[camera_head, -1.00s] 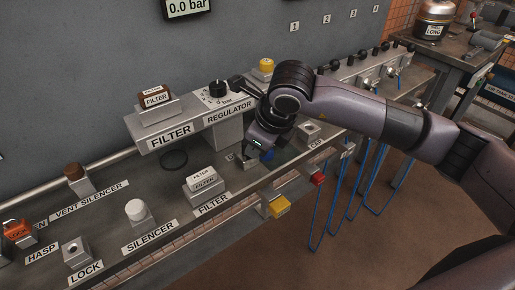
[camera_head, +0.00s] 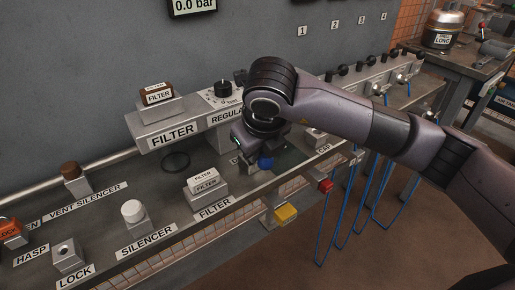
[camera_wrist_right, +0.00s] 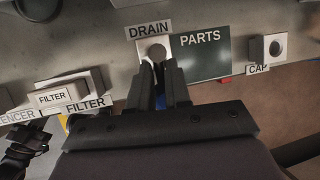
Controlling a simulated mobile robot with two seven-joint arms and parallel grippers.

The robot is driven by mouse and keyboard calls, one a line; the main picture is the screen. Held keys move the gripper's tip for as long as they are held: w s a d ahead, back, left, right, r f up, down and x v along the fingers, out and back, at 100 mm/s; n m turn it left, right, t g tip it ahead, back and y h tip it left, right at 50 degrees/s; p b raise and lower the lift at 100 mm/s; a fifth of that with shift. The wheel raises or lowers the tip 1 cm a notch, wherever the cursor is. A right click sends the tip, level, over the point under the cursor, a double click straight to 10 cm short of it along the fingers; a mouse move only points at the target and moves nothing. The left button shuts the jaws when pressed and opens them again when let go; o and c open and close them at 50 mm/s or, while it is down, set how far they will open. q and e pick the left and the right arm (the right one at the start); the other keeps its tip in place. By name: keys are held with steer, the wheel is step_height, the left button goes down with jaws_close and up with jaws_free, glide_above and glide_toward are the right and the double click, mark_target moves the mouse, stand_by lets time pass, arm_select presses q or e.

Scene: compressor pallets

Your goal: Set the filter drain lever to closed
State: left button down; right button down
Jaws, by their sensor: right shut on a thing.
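The DRAIN label (camera_wrist_right: 149,31) is on the bench, left of the dark PARTS plate (camera_wrist_right: 202,53) in the right wrist view. A pale block with a round dark spot (camera_wrist_right: 157,53) sits just below the label. My right gripper (camera_wrist_right: 162,68) is shut there, its fingertips at the block. A blue part, which appears to be the filter drain lever (camera_head: 265,162), shows under the gripper in the head view and between the fingers in the wrist view (camera_wrist_right: 160,102). The fingers hide most of it, so its setting cannot be told.
The FILTER housing (camera_head: 173,131) and the regulator (camera_head: 222,95) stand behind the gripper. A FILTER block (camera_head: 205,184) is to its left and the CAP block (camera_head: 316,138) to its right. Yellow (camera_head: 286,214) and red (camera_head: 325,185) parts stick out at the bench front.

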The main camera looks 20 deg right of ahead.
steer(key=shift+s+d+f, duration=0.15)
steer(key=shift+s+f, duration=0.15)
steer(key=shift+f, duration=0.1)
steer(key=c, duration=0.9)
jaws_free()
steer(key=shift+c, duration=0.2)
steer(key=shift+s+r, duration=0.1)
steer(key=shift+r, duration=0.1)
steer(key=shift+r, duration=0.15)
steer(key=v, duration=0.6)
steer(key=shift+r, duration=0.35)
steer(key=shift+s, duration=0.15)
